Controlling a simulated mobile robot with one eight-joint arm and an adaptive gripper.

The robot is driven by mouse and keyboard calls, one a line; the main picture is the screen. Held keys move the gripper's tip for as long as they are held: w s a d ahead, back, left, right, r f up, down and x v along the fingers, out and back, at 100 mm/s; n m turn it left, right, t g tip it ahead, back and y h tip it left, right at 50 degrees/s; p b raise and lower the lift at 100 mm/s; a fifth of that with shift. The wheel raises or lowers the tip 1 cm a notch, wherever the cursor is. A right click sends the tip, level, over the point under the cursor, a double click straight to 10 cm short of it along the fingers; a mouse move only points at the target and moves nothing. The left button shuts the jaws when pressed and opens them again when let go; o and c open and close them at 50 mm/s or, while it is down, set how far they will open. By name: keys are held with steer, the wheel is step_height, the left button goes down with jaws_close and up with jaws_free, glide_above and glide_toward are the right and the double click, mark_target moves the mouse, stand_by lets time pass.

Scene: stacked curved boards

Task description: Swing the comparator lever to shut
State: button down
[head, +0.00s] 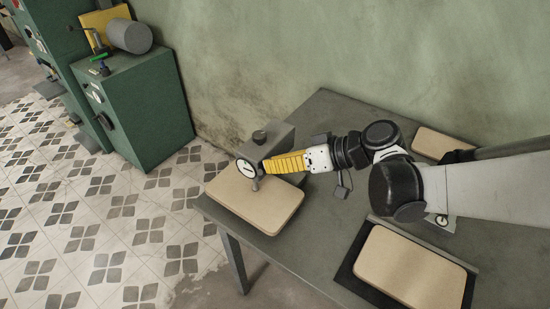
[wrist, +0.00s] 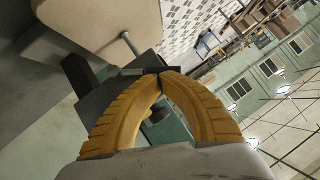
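The comparator (head: 270,145) is a grey block with a white round dial (head: 246,168) and a dark knob (head: 259,136) on top. It stands at the table's left end, beside and partly over a tan board (head: 250,203). My gripper (head: 267,165) has yellow ribbed fingers and reaches in from the right, its tips close to the dial. In the wrist view its fingertips (wrist: 161,76) meet in front of the comparator's dark grey body (wrist: 120,88). A thin grey rod (wrist: 131,44) sticks out toward the board (wrist: 95,22). I cannot tell which part is the lever, or whether the fingertips touch it.
Another tan board (head: 412,268) lies on a dark mat (head: 347,270) at the front right. A further board (head: 438,143) lies at the back right. The grey table (head: 325,215) has bare room in the middle. A green cabinet (head: 150,110) stands left, across the tiled floor.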

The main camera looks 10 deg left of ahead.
steer(key=shift+s+a+f, duration=0.1)
steer(key=shift+s+f, duration=0.2)
steer(key=shift+s, duration=0.05)
stand_by(0.6)
stand_by(0.4)
